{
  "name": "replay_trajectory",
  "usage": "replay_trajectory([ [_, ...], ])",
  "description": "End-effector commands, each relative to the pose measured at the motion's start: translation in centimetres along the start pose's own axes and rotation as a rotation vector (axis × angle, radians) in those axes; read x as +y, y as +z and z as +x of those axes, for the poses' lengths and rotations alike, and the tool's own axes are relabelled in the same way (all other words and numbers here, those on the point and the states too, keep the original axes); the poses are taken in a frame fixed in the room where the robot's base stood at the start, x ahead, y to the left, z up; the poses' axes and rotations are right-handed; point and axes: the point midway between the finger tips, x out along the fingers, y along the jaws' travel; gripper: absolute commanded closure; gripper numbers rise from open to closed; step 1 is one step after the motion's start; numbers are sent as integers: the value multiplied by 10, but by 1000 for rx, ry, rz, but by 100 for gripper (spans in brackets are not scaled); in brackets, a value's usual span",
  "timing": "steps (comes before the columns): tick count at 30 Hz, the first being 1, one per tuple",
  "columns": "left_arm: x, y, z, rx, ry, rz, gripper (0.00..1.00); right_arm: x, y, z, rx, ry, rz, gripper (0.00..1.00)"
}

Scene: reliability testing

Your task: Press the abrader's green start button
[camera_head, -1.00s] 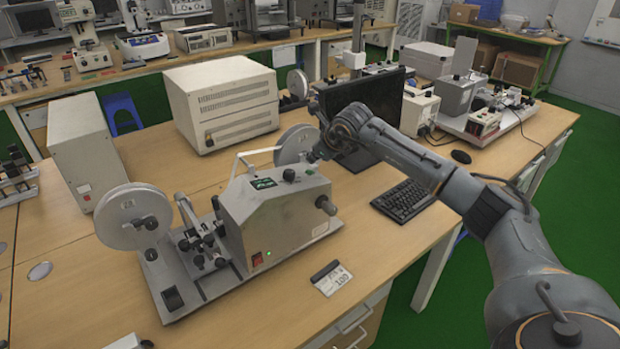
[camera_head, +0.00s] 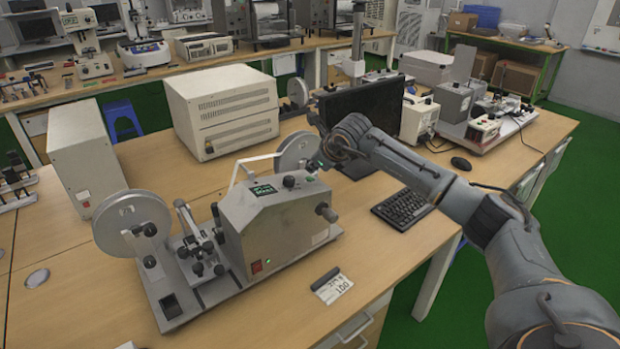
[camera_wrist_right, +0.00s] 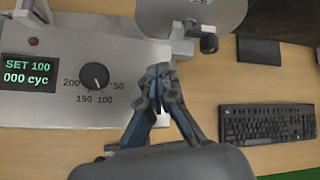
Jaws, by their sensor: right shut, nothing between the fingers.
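The abrader (camera_head: 275,235) is a grey machine on the wooden table, with a wheel at each end. On its top are a green-lit display (camera_head: 264,190), reading SET 100 and 000 cyc in the right wrist view (camera_wrist_right: 28,72), and a black dial (camera_wrist_right: 94,77). A red switch (camera_head: 257,266) is on its front. My right gripper (camera_wrist_right: 160,72) is shut and empty over the right end of the abrader's top, right of the dial. A small green spot (camera_head: 313,167) shows beside it in the head view; in the wrist view the fingers may hide it. My left gripper is out of view.
A keyboard (camera_head: 402,205) and black monitor (camera_head: 360,115) stand right of the abrader. A beige box (camera_head: 222,105) is behind it. The abrader's wheel (camera_wrist_right: 190,15) is close beyond my right gripper.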

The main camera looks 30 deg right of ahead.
Motion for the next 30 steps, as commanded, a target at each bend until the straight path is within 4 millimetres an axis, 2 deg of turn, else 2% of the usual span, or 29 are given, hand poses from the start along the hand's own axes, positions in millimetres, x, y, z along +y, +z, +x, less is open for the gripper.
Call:
replay_trajectory([
  [30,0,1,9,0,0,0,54,4,-4,6,0,0,0,100],
])
